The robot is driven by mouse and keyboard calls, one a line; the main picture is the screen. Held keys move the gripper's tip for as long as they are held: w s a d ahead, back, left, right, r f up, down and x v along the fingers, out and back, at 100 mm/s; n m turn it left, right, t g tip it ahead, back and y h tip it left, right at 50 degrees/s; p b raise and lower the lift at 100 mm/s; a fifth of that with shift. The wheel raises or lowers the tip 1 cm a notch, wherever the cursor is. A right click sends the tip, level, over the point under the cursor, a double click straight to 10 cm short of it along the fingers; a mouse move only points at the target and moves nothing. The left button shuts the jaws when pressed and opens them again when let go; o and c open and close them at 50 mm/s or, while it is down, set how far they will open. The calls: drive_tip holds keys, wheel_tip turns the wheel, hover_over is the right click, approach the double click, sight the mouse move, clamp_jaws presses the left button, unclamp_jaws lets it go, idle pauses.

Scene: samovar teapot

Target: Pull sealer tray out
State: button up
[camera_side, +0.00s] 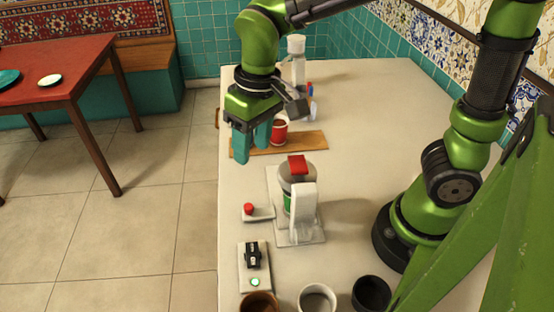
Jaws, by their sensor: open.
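The sealer appears to be the machine (305,210) in the middle of the counter, with a grey round body, a red top and a white upright part at its front. A small light-coloured piece with a red knob (248,208) sticks out on its left side. This may be the tray or its handle; I cannot tell how far the tray is in or out. My gripper (252,148) is open, with its teal fingers pointing down, behind and above the red knob. It is apart from the knob. A red cup (280,131) shows just right of the fingers.
A wooden board (310,141) lies behind the machine. A light bottle-like object (296,47) stands at the back. A black device on a white plate (252,257) and several cups, including a white one (317,298), are in front. The counter's left edge is close to the knob.

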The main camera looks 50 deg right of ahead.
sight(248, 206)
drive_tip(key=shift+g+h, duration=0.5)
drive_tip(key=f, duration=0.5)
drive_tip(key=w+f, duration=0.1)
drive_tip(key=f, duration=0.5)
drive_tip(key=a+f, duration=0.1)
drive_tip(key=f, duration=0.4)
drive_tip(key=shift+w+a+f, duration=0.1)
drive_tip(key=shift+w+f, duration=0.1)
drive_tip(key=shift+f, duration=0.1)
clamp_jaws()
